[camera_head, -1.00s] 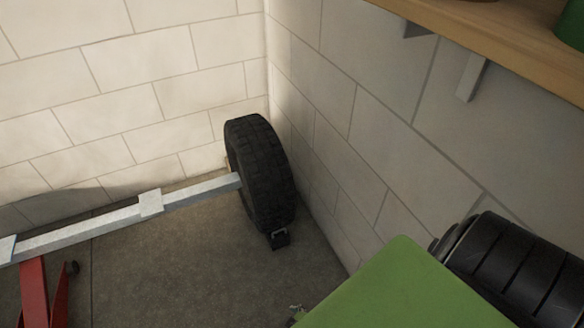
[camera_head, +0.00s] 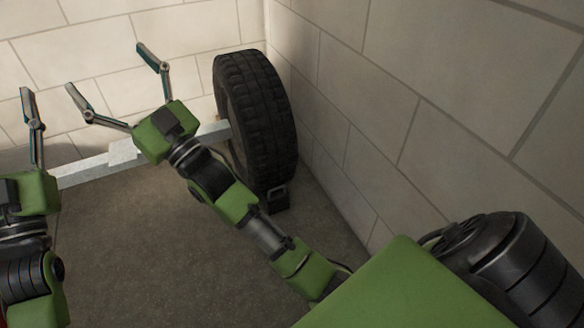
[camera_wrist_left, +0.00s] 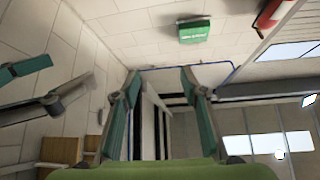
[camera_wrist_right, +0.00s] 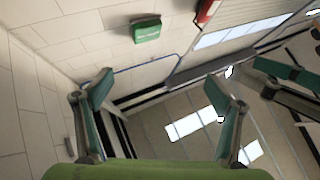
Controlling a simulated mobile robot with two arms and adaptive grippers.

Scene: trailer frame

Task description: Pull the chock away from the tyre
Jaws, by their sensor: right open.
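The black tyre (camera_head: 262,115) stands upright in the corner on the axle end in the head view. The small dark chock (camera_head: 276,201) lies on the floor against the front foot of the tyre. My right gripper (camera_head: 105,67) is open and empty, raised up and left of the tyre with its fingers pointing up the picture. Its spread fingers also show in the right wrist view (camera_wrist_right: 158,82). My left gripper, at the left edge of the head view, shows one finger there. The left wrist view shows its two fingers (camera_wrist_left: 160,75) apart with nothing between them.
The grey axle beam (camera_head: 95,168) runs left from the tyre, partly behind my right gripper. A block wall (camera_head: 335,80) stands close to the tyre's right. The concrete floor (camera_head: 150,245) in front is clear. A green box (camera_wrist_left: 194,31) hangs on a wall.

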